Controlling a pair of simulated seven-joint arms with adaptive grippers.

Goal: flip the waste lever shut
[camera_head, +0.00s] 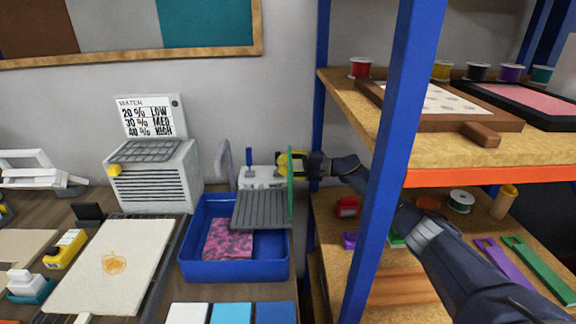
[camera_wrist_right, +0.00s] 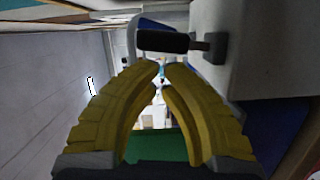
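A small white machine (camera_head: 262,178) stands behind the blue bin, with a grey ribbed plate (camera_head: 262,209) in front. An upright blue lever (camera_head: 249,160) rises from its top; I cannot tell whether it is the waste lever. My right gripper (camera_head: 282,160) reaches in from the right beside the machine, partly hidden by an upright green panel (camera_head: 291,190). In the right wrist view, its yellow fingers (camera_wrist_right: 161,66) nearly meet at the tips with nothing seen between them. A black handle (camera_wrist_right: 163,42) on a grey bracket lies just beyond the tips, seemingly untouched. My left gripper is not in view.
The blue bin (camera_head: 235,270) holds a pink patterned piece (camera_head: 229,240). A blue shelf post (camera_head: 392,130) stands close to my right arm, with wooden shelves beside it. A white slatted unit (camera_head: 160,180) stands left of the bin.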

